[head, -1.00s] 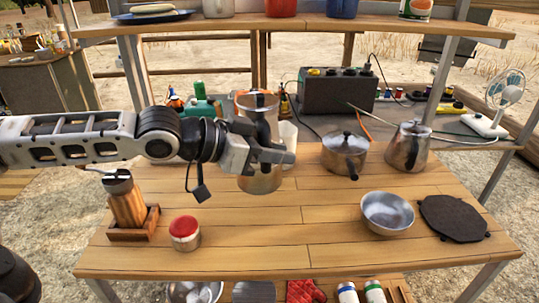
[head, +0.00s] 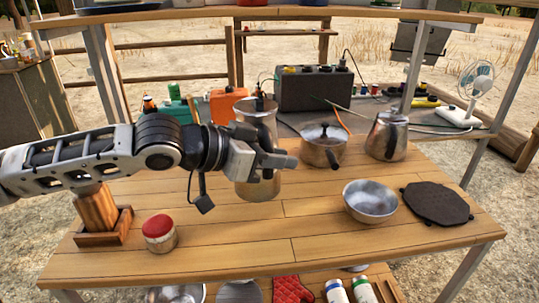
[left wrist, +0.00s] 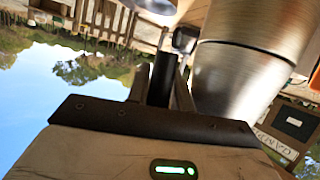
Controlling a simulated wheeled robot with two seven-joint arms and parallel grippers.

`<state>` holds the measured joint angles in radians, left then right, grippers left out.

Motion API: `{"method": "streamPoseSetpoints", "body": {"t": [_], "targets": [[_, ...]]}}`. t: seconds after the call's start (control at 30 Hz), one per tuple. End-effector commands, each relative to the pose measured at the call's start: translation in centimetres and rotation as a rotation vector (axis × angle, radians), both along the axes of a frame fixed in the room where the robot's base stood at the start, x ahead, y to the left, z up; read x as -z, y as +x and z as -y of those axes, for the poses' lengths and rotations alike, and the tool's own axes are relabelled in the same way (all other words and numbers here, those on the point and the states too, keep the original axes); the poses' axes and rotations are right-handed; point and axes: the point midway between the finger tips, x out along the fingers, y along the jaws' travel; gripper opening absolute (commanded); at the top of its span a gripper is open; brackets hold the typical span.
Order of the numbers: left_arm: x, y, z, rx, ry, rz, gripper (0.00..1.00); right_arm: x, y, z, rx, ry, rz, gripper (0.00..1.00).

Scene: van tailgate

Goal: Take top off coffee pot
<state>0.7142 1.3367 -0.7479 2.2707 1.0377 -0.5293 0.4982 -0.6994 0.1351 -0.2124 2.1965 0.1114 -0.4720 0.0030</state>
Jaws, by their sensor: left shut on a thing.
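The coffee pot (head: 258,188) is a tall silver metal pot with a black-knobbed lid (head: 256,104) on its top. It stands upright in the head view behind my left gripper (head: 278,161), which hides part of its side. My left gripper is shut on the pot, apparently at its dark handle. In the left wrist view the pot's shiny body (left wrist: 240,75) fills the upper right, beside a black upright part (left wrist: 162,78) between the fingers. I cannot tell whether the pot's base touches the table. My right gripper is out of view.
On the wooden table (head: 250,245) are a saucepan (head: 322,152), a kettle (head: 387,138), a metal bowl (head: 370,205), a black trivet (head: 438,204), a red-topped jar (head: 159,233) and a wooden block (head: 97,212). A shelf (head: 300,13) spans above. The front middle is clear.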

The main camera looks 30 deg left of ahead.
Motion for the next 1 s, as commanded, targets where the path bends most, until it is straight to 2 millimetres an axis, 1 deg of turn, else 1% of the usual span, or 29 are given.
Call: {"method": "streamPoseSetpoints", "body": {"t": [0.07,0.3,0.7,1.0], "targets": [[0.2,0.2,0.4,0.001,-0.003,0.007,0.00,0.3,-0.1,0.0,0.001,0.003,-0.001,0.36],[1.0,0.5,1.3,0.003,-0.002,0.008,0.00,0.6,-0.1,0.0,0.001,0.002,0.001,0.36],[2.4,1.2,2.9,0.002,-0.003,0.007,0.00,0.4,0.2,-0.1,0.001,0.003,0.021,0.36],[3.5,1.7,4.1,0.001,-0.003,0.007,0.00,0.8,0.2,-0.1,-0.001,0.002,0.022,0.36]]}}
